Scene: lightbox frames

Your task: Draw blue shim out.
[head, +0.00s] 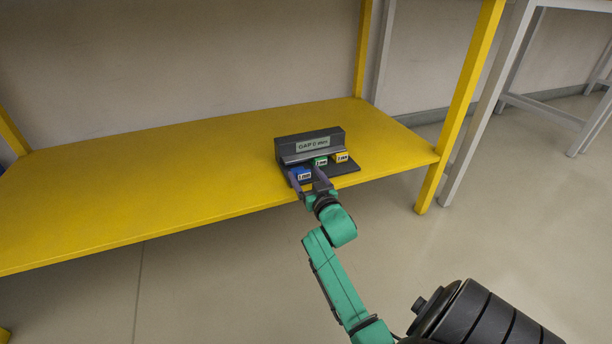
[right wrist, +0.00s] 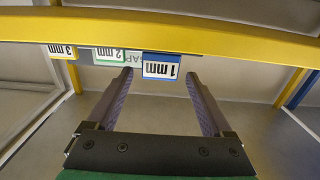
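The blue shim (head: 303,174), labelled 1 mm, is at the left of a dark grey holder (head: 310,140) on the yellow shelf. In the right wrist view the blue shim (right wrist: 161,66) appears upside down, between and just beyond the fingertips. My right gripper (head: 306,175) is open at the holder's front, its fingers on either side of the blue shim. In the right wrist view the gripper (right wrist: 159,75) shows a wide gap with nothing held; I cannot tell whether a finger touches the shim. My left gripper is not in view.
A green 2 mm shim (head: 320,161) sits close beside the blue one, near the right finger. A yellow 3 mm shim (head: 342,157) is farther right. The yellow shelf (head: 150,185) is clear to the left. A yellow post (head: 460,105) stands to the right.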

